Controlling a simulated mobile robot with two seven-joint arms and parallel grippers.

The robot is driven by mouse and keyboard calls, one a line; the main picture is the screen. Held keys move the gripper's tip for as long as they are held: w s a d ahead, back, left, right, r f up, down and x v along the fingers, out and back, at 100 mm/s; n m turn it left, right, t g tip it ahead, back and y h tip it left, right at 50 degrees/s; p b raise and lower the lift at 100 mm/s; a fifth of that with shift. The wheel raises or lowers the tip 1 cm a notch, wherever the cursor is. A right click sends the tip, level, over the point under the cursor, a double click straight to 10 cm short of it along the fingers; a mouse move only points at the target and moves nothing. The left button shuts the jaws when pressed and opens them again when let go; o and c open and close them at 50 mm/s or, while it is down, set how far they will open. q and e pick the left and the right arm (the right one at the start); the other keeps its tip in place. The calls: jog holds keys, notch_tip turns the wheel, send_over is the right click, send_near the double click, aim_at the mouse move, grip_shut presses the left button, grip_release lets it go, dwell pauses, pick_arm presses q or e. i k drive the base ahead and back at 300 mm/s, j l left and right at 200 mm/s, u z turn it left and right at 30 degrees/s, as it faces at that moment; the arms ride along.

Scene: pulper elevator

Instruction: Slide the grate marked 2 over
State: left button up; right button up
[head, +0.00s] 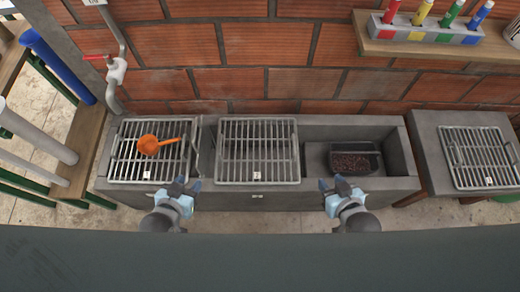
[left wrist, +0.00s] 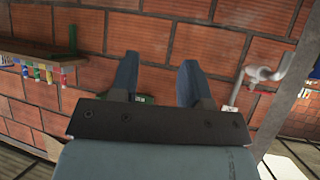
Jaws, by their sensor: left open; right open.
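Three metal grates show in the head view, each with a small white tag too small to read, so I cannot tell which is marked 2. The left grate (head: 128,157) lies on the left of a grey trough with an orange ladle on it. The middle grate (head: 257,150) lies bare over the trough's middle. The right grate (head: 480,157) lies on a separate grey block. My left gripper (head: 187,186) is open and empty at the trough's front edge, below the left grate. It also shows in the left wrist view (left wrist: 158,82). My right gripper (head: 334,186) is open and empty before the trough's right part.
The trough's (head: 350,131) right section is uncovered and holds a dark bin (head: 352,160) of brown bits. The orange ladle (head: 150,146) rests on the left grate. A tap (head: 116,72) is on the brick wall. A shelf with coloured markers (head: 425,30) hangs at upper right.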

aim_at(294, 138)
jog(key=i+j+z, duration=0.2)
jog(key=j+z, duration=0.15)
jog(key=j, duration=0.2)
jog(key=z, duration=1.25)
